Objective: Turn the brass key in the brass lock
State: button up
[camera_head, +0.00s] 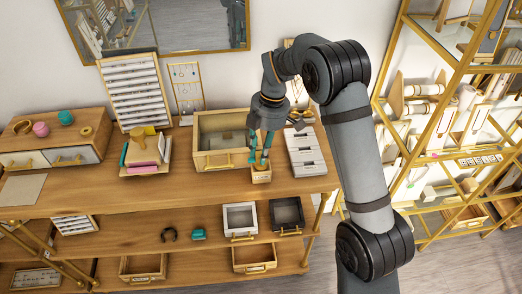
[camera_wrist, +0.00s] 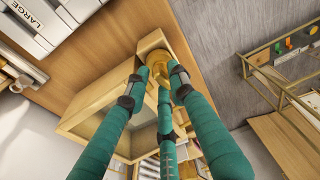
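A small wooden block (camera_head: 261,175) with brass on it stands on the table's front edge, in front of the wooden box. In the wrist view the block (camera_wrist: 151,41) carries a round brass piece (camera_wrist: 158,57), which looks like the lock. The key cannot be told apart from it. My gripper (camera_head: 262,160), with teal fingers, points down just above the block. In the wrist view the fingertips (camera_wrist: 161,76) stand around the brass piece, very close to it. Whether they touch or grip it cannot be told, and they hide part of it.
An open wooden box (camera_head: 224,159) with a glass panel stands just behind the block. A grey tray of labelled compartments (camera_head: 306,152) lies to its right. A pink and white stack with a stamp (camera_head: 146,150) is at left. A brass shelf rack (camera_head: 440,130) stands at right.

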grip_shut()
dwell(0.5)
jog(key=shift+f+m+b, duration=0.2)
jog(key=shift+m+b, duration=0.3)
jog(key=shift+b, duration=0.25)
jog(key=shift+m+b, duration=0.45)
jog(key=shift+m, duration=0.25)
jog(key=shift+r+m+t, duration=0.25)
jog(key=shift+m+t, duration=0.05)
jog(key=shift+m, duration=0.2)
